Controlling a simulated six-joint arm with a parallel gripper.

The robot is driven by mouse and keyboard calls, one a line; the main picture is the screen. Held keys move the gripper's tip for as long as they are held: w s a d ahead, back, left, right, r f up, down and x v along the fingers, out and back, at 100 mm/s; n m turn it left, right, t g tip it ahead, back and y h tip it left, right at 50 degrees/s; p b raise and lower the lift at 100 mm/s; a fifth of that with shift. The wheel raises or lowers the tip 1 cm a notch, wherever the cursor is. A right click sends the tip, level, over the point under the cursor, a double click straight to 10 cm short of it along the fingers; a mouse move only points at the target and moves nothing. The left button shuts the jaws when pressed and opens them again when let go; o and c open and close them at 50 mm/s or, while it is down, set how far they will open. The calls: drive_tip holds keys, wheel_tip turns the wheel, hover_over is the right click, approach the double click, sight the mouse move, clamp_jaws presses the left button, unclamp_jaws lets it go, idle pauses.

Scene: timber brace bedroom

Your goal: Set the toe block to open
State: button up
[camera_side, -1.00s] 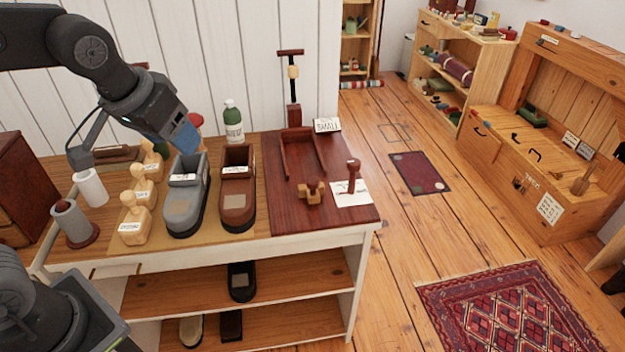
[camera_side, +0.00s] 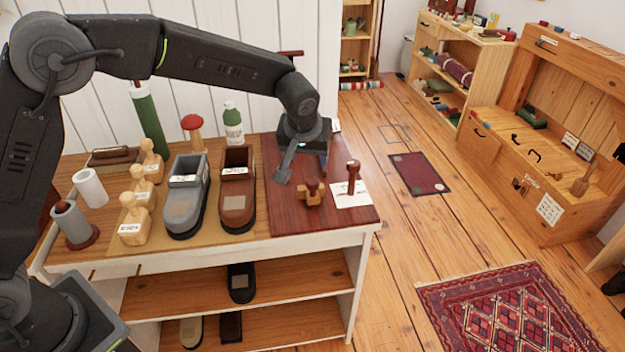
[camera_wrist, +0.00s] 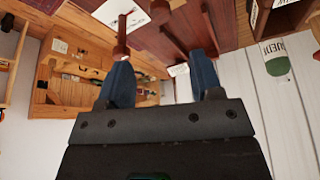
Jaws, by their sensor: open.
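A small tan wooden block with a dark knob (camera_side: 311,192) sits on the dark red board (camera_side: 345,214); it may be the toe block, but no label confirms this. A dark red upright peg (camera_side: 353,178) stands on a white card beside it; the peg also shows in the wrist view (camera_wrist: 121,40). My gripper (camera_side: 303,170) is over the back of the board, behind the tan block, and hides most of the board's rail frame. Its blue fingers are apart in the wrist view (camera_wrist: 160,62), with nothing visible between them but background.
A brown shoe form (camera_side: 237,200) and a grey one (camera_side: 186,200) stand left of the board. A green-capped bottle (camera_side: 233,125) and a red-topped knob (camera_side: 192,123) stand behind them. The board's front right is clear.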

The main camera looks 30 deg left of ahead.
sight(313, 181)
drive_tip(key=x, duration=1.2)
drive_tip(key=shift+c, duration=0.3)
drive_tip(key=shift+s, duration=0.1)
clamp_jaws()
